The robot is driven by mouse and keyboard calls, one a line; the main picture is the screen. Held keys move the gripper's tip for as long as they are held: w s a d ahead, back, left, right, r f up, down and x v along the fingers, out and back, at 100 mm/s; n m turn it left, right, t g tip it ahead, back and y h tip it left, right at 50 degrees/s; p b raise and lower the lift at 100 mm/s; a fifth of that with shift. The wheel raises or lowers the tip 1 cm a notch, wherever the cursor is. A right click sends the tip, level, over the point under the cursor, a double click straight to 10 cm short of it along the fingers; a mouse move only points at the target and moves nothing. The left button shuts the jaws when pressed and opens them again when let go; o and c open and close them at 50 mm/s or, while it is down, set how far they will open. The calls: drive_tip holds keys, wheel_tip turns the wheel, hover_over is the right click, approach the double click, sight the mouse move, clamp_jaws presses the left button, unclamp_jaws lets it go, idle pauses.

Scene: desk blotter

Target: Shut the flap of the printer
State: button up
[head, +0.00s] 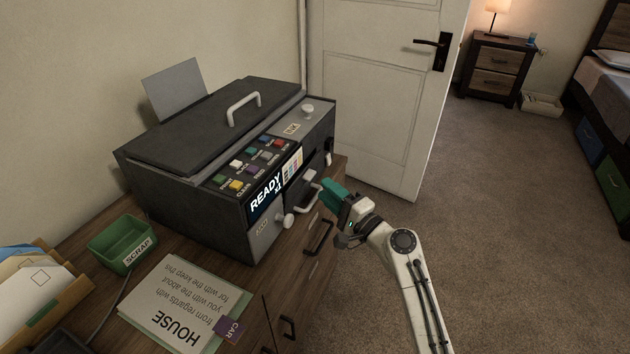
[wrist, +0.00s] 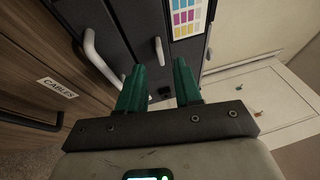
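The dark grey printer (head: 190,205) stands on the wooden cabinet, with a READY display on its front. Its large top lid (head: 200,125), with a pale bar handle (head: 243,103), looks flat and down. A small pale handle (head: 309,198) sits low on the front at the right. Which panel is the flap, and how far it stands open, I cannot tell clearly. My gripper (head: 328,188) is just in front of that side, its green fingers towards the printer. In the wrist view the fingers (wrist: 159,68) are apart with nothing between them; a pale handle (wrist: 100,60) is beside the left finger.
A green SCRAP tray (head: 122,243), printed papers (head: 175,300) and a folder (head: 40,295) lie on the cabinet top (head: 215,262). Drawer handles (head: 318,237) stick out below the printer. A white door (head: 385,90) stands behind. The carpet (head: 490,200) to the right is clear.

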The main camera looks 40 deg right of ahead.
sight(308, 179)
drive_tip(key=shift+w+d+r, duration=0.1)
drive_tip(key=shift+w+r, duration=0.05)
drive_tip(key=shift+w, duration=1.1)
drive_tip(key=shift+w+d+r, duration=0.1)
drive_tip(key=shift+w+r, duration=0.05)
drive_tip(key=shift+w, duration=1.05)
drive_tip(key=shift+c, duration=0.5)
clamp_jaws()
